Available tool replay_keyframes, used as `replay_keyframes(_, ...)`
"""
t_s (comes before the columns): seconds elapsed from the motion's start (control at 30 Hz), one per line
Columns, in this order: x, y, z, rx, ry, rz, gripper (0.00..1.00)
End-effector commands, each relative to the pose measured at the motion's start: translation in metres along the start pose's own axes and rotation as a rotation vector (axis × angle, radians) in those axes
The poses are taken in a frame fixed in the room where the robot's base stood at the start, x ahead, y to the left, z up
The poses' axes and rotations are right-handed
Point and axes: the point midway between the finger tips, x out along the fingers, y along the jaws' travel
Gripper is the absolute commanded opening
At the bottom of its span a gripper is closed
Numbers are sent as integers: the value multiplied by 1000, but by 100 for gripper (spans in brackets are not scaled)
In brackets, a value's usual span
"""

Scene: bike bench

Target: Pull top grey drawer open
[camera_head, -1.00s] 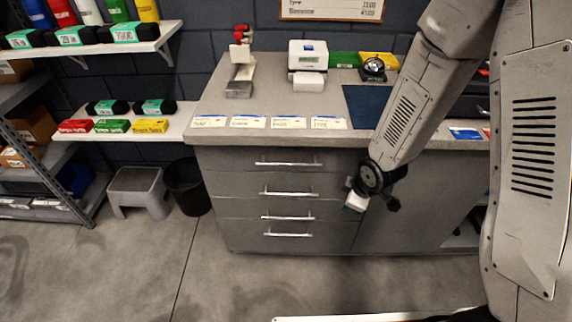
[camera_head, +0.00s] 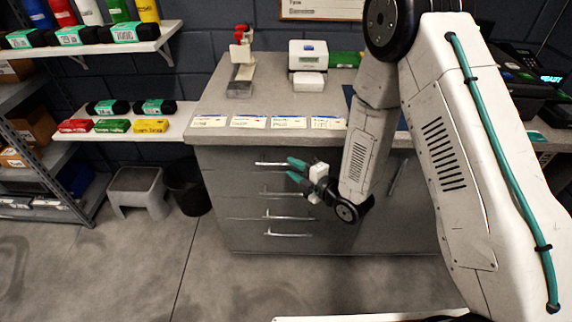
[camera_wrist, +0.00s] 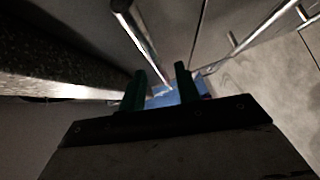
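The grey drawer unit (camera_head: 230,185) has a column of drawers, all looking closed. The top grey drawer (camera_head: 225,160) sits just under the worktop and has a silver bar handle (camera_head: 268,163). My gripper (camera_head: 290,169) is in front of the drawers near the right end of that handle, its teal fingers pointing left and apart. In the wrist view my gripper (camera_wrist: 161,78) is open with nothing held. A silver bar (camera_wrist: 138,32), likely the top handle, runs down toward the gap between the fingers. I cannot tell whether it touches them.
The worktop (camera_head: 215,108) overhangs above the drawers, with label cards (camera_head: 288,122) along its front edge. The second drawer's handle (camera_head: 280,194) is just below my gripper. A grey stool (camera_head: 137,190) and a black bin (camera_head: 188,188) stand left. The floor in front is clear.

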Motion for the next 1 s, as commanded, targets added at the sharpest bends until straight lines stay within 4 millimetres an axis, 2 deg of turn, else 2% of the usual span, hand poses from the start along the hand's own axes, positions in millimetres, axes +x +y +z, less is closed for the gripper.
replay_keyframes(0.1,19,0,-1,0,1,0,33)
replay_keyframes(0.23,32,0,0,1,1,-1,33)
replay_keyframes(0.57,37,0,0,2,-1,-1,33)
replay_keyframes(0.6,37,0,0,2,-1,-1,27)
replay_keyframes(0.7,37,0,0,2,-1,-1,0)
replay_keyframes(1.0,37,0,0,2,-1,-2,0)
